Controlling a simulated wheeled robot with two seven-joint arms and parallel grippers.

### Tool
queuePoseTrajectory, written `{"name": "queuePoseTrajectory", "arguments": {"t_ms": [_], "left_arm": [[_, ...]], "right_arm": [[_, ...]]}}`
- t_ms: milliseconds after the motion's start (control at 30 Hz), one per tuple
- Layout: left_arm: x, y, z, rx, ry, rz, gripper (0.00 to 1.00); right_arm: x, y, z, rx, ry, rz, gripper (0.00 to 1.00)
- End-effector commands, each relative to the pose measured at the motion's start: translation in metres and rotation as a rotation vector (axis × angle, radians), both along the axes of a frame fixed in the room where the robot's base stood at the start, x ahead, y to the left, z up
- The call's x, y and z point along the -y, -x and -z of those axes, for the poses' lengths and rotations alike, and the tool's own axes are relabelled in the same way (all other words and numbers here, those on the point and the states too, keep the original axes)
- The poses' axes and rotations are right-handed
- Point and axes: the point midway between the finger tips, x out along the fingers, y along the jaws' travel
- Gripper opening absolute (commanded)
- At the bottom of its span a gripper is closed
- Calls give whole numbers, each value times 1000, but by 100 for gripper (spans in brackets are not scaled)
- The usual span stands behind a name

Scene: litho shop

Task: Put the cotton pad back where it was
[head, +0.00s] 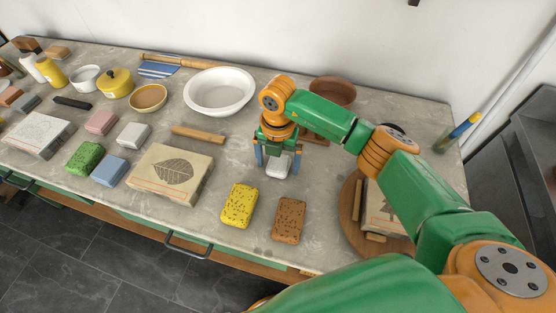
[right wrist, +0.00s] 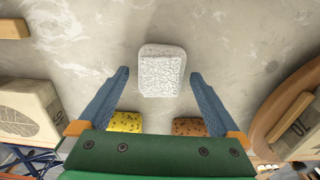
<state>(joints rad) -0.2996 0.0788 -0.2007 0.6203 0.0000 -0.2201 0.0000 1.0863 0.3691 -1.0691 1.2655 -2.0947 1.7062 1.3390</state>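A white, rough-textured pad, which looks like the cotton pad (head: 277,167), lies on the stone counter behind the yellow and brown sponges. It also shows in the right wrist view (right wrist: 161,75). My right gripper (head: 278,160) points down over it. Its two blue fingers are spread on either side of the pad, with a gap to it on both sides in the right wrist view. The gripper is open and empty. My left gripper is not in view.
A yellow speckled sponge (head: 240,206) and a brown sponge (head: 289,219) lie near the front edge. A leaf-printed block (head: 170,174) is left of them. A white block (head: 134,135), wooden bar (head: 198,134) and white bowl (head: 219,90) stand farther left; a round wooden board (head: 349,215) is right.

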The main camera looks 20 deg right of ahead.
Motion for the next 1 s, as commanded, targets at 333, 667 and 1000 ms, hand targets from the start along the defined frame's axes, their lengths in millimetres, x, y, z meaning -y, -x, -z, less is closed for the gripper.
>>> {"name": "queuePoseTrajectory", "arguments": {"t_ms": [333, 667, 1000], "left_arm": [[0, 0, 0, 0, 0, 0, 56], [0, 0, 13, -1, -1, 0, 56], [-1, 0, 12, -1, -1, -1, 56]], "right_arm": [[0, -1, -12, 5, -2, 0, 98], [0, -1, -95, 6, -1, -1, 98], [0, 0, -124, 0, 0, 0, 98]]}}
